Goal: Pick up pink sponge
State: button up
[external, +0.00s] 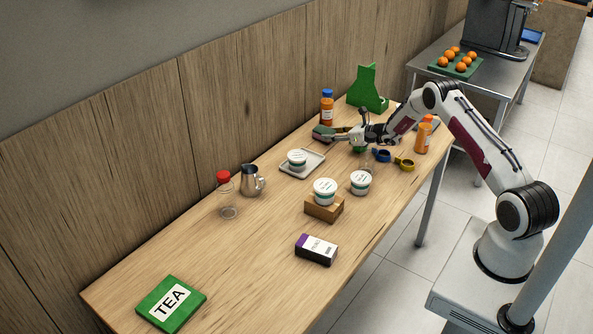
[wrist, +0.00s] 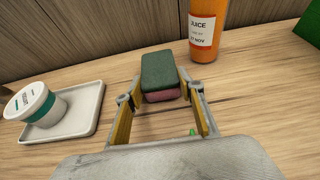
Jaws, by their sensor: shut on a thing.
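The pink sponge (wrist: 163,96) has a dark green top layer and a pink lower layer. It shows in the wrist view between and just beyond the fingertips, and in the external view at the far left side of the table (external: 322,133). My gripper (wrist: 161,98) is shut on the sponge, with one finger at each side; it also shows in the external view (external: 337,136). The sponge's near lower edge is partly between the fingers. Whether it touches the table or hangs slightly above it I cannot tell.
An orange juice bottle (wrist: 202,30) stands just behind and right of the sponge. A white tray (wrist: 88,117) with a white tub (wrist: 36,104) lies to the left. A green stand (external: 367,90), yellow and blue tape rolls (external: 404,163) and an orange bottle (external: 423,136) are nearby.

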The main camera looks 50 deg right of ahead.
jog(key=shift+r, duration=4.8)
